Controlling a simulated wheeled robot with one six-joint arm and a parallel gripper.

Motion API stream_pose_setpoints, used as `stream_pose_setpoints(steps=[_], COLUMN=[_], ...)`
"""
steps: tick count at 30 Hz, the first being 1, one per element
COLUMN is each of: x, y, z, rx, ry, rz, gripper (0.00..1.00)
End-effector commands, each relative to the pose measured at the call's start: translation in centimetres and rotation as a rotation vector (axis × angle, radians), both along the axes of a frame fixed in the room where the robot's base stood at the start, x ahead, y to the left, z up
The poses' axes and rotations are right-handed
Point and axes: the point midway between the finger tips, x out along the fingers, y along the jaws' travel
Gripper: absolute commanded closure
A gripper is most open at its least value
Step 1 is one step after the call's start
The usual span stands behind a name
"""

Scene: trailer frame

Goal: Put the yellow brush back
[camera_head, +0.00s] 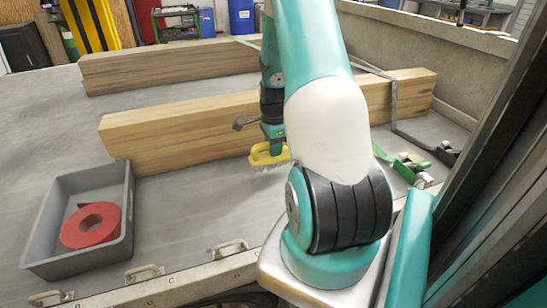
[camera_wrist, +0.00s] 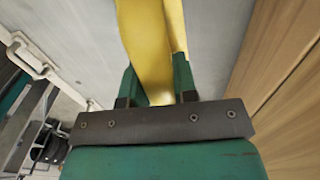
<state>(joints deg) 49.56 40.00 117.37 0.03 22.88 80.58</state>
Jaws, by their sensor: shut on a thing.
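The yellow brush (camera_head: 268,156) is at my gripper, just in front of the nearer wooden beam, with its bristles facing down toward the grey trailer bed. In the wrist view the yellow brush (camera_wrist: 150,45) runs up from between the two green fingers. My gripper (camera_wrist: 157,85) is shut on it. In the head view my gripper (camera_head: 272,140) is partly hidden behind my arm. I cannot tell whether the bristles touch the bed. A grey bin (camera_head: 52,206) stands at the left with a red roll (camera_head: 91,225) in it.
Two long wooden beams, the nearer (camera_head: 180,130) and the farther (camera_head: 170,65), lie across the bed. A green ratchet strap (camera_head: 405,165) lies at the right. Metal latches (camera_head: 144,273) line the front edge. The bed between bin and brush is clear.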

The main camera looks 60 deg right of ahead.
Motion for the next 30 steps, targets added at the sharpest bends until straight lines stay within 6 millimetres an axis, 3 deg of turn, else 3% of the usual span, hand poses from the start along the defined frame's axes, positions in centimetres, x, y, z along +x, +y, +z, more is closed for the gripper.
stream_pose_setpoints(steps=[9,20,21,23,24,30], x=[0.0,0.0,0.0,0.0,0.0,0.0], y=[0.1,0.0,0.0,0.0,0.0,0.0], z=[-3.8,-4.2,-4.2,-4.1,-4.1,-4.1], rx=[0.003,0.000,0.000,0.000,0.000,0.000], ry=[0.002,0.000,0.000,0.000,0.000,0.000], rz=[0.000,0.000,0.000,0.000,0.000,0.000], gripper=[1.00,1.00,0.66,0.53,0.48,0.48])
